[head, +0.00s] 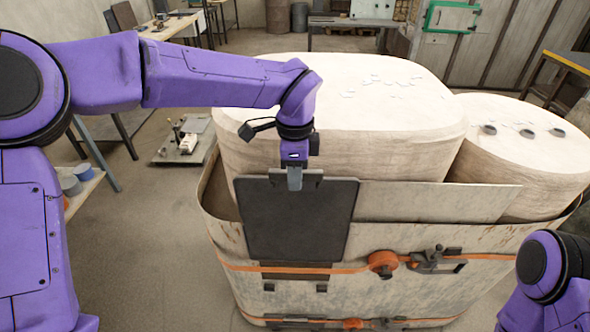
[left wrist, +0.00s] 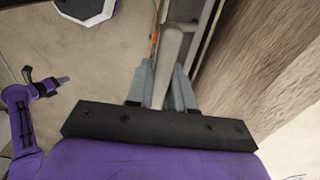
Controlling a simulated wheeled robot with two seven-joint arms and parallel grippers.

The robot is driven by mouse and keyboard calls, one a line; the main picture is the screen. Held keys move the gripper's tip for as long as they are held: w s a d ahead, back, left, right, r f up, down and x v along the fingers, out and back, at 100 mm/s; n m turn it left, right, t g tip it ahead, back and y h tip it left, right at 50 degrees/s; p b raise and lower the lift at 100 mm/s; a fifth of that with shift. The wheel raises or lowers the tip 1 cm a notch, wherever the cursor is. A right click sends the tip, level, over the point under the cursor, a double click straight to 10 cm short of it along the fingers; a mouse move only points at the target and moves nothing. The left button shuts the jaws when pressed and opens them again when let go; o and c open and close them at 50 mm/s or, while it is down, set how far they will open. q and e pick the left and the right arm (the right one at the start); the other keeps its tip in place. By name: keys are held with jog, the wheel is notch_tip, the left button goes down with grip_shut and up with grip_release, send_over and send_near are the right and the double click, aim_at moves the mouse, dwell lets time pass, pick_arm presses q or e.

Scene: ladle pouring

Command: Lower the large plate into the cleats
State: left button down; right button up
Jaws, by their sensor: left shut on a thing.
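The large plate (head: 298,222) is a dark, nearly square panel. It hangs upright, slightly tilted, at the front left of the metal tub, overlapping its wall. My left gripper (head: 295,180) is shut on the plate's top middle edge; its fingers (left wrist: 165,88) also show around the grip piece in the left wrist view. Two small dark cleats (head: 268,287) (head: 322,288) sit on the tub wall below the plate, with a dark strip just above them. The plate's back is hidden. My right gripper (left wrist: 62,81) shows small in the left wrist view; its jaw opening is unclear.
The tub (head: 400,297) surrounds large pale rounded blocks (head: 350,100). An orange strap with a ratchet (head: 383,262) crosses its front. A pale flat panel (head: 440,201) stands to the right of the plate. Open floor (head: 160,220) lies to the left.

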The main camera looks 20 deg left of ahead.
pick_arm(q)
jog(key=shift+s+f, duration=0.1)
jog(key=shift+f, duration=0.15)
jog(key=shift+f+b, duration=4.1)
jog(key=shift+f, duration=3)
jog(key=shift+f+b, duration=1.75)
jog(key=shift+b, duration=0.15)
jog(key=shift+f+b, duration=0.35)
jog(key=shift+b, duration=0.2)
jog(key=c, duration=1)
grip_release()
jog(key=shift+o, duration=0.4)
jog(key=shift+d, duration=0.1)
